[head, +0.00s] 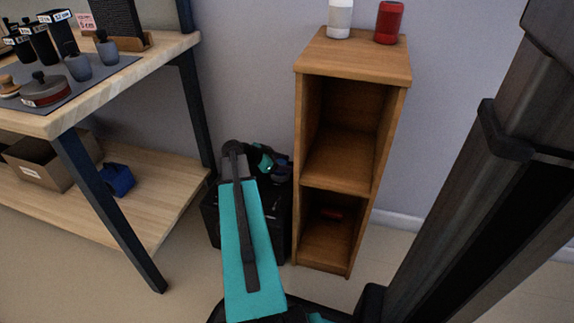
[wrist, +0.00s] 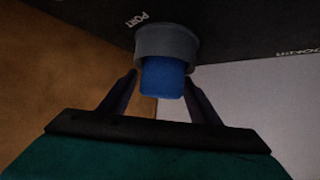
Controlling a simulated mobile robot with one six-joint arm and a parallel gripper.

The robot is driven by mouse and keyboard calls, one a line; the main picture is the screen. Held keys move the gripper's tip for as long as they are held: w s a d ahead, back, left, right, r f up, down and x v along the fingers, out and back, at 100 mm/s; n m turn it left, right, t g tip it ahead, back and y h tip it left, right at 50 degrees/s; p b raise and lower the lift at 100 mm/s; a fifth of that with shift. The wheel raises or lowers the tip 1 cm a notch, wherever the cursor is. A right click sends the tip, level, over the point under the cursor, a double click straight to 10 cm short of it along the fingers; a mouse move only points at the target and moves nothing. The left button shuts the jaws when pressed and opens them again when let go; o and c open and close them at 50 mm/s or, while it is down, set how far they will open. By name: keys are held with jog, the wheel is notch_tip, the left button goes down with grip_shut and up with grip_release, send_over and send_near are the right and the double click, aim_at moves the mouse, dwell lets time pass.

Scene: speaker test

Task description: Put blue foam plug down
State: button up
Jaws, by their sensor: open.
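The blue foam plug (wrist: 163,78) is in the middle of the wrist view. It sits in a round grey port ring (wrist: 166,42) on a dark face marked "PORT", with its blue end sticking out towards me. My gripper (wrist: 160,82) is open, with one finger on each side of the plug's end. Gaps show between the fingers and the plug. In the head view, the plug is not visible. My teal arm reaches down to a black box (head: 281,222) on the floor and partly hides it.
A narrow wooden shelf unit (head: 352,61) stands right of the box, with a white can (head: 339,19) and a red can (head: 389,23) on top. A workbench (head: 168,48) stands left, holding several containers. Its lower shelf carries a blue bin (head: 117,181) and a cardboard box (head: 40,163).

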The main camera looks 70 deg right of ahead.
jog(key=p+v, duration=0.3)
jog(key=v, duration=0.8)
jog(key=shift+w+a+r, duration=0.2)
jog(key=shift+r, duration=0.05)
dwell(0.4)
